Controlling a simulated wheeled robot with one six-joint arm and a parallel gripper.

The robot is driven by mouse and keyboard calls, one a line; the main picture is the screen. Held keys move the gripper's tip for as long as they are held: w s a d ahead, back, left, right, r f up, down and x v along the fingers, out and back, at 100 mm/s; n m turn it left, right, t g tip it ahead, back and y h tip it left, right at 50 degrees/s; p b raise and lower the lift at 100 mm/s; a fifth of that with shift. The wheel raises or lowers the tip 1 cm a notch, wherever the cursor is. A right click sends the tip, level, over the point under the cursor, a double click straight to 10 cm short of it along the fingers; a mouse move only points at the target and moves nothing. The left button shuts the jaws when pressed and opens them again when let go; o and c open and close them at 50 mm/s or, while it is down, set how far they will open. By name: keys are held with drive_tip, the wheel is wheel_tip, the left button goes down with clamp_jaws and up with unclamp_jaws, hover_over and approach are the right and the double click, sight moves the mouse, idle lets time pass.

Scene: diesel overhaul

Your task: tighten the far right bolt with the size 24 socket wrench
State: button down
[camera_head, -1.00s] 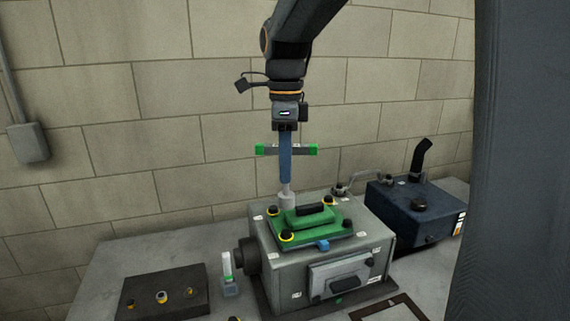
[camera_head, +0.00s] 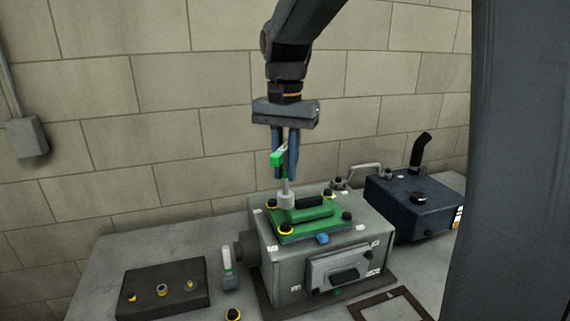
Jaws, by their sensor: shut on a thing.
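My gripper (camera_head: 286,160) points down above the engine block and is shut on the handle of the socket wrench (camera_head: 286,200), a T-shaped tool with a green handle end towards me. The wrench is upright, its grey socket low at the back left of the green cover (camera_head: 300,228). I cannot tell whether the socket touches the cover. The far right bolt (camera_head: 329,194), dark with a yellow ring, sits at the cover's back right corner, apart from the socket. A near left bolt (camera_head: 286,230) and a near right bolt (camera_head: 346,217) also show. The size marking is unreadable.
A dark blue box with a black pipe (camera_head: 415,207) stands right of the grey engine block (camera_head: 330,262). A black tray with fittings (camera_head: 163,290) lies at the left. A grey pillar (camera_head: 520,160) blocks the right side. A stone wall is behind.

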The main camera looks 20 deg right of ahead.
sight(286, 194)
drive_tip(key=n, duration=0.6)
drive_tip(key=shift+f, duration=0.4)
drive_tip(key=n, duration=0.4)
drive_tip(key=f+n, duration=0.1)
drive_tip(key=n, duration=0.2)
drive_tip(key=shift+d, duration=0.1)
drive_tip(key=shift+f+n, duration=0.3)
drive_tip(key=shift+n, duration=0.1)
drive_tip(key=shift+f+b, duration=0.5)
drive_tip(key=shift+f, duration=0.8)
drive_tip(key=shift+f, duration=0.1)
